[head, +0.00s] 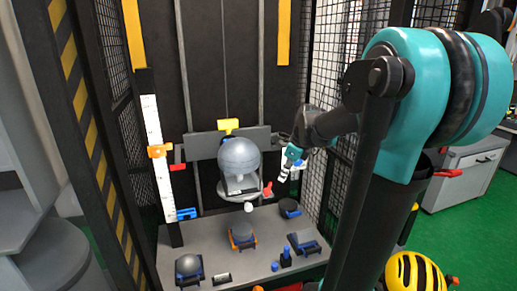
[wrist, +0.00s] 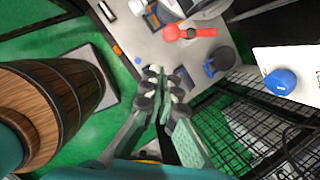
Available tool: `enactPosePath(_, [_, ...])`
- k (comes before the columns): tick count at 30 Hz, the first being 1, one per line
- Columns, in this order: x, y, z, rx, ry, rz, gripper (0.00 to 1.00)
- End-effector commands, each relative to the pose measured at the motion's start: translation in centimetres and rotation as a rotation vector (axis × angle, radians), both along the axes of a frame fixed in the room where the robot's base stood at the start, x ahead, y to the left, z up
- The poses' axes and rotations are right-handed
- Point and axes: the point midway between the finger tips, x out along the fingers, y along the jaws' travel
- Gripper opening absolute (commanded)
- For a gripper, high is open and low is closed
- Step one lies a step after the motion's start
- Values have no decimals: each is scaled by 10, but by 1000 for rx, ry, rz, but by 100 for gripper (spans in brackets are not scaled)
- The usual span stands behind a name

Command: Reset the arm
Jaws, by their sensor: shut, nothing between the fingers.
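My arm (head: 385,165) reaches from the right into the drop tower. My gripper (head: 284,174) is to the right of the large grey ball (head: 239,155) and apart from it. In the wrist view my gripper (wrist: 163,76) shows its fingertips close together, with nothing between them. The red handle (head: 268,189) is just left of and below the fingertips. It also shows in the wrist view (wrist: 190,32), beyond the fingertips and apart from them.
A grey bench (head: 205,237) below holds a smaller ball in an orange-edged holder (head: 242,236) and several blue-marked parts. Mesh panels (head: 327,100) flank the tower. A wooden barrel (wrist: 62,95) shows at left in the wrist view. A yellow helmet (head: 414,272) is at lower right.

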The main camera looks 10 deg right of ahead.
Motion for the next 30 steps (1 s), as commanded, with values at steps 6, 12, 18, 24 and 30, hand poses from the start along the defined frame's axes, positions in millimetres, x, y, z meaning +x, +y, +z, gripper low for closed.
enactPosePath(6, [-47, -1, -37, -184, -128, 458, 0])
enactPosePath(12, [-92, -5, -73, -373, -229, 926, 0])
enactPosePath(18, [-139, -11, -107, -563, -298, 1400, 0])
enactPosePath(24, [-177, -16, -135, -716, -330, 1804, 0])
enactPosePath(30, [-195, -20, -148, -786, -334, 2003, 0])
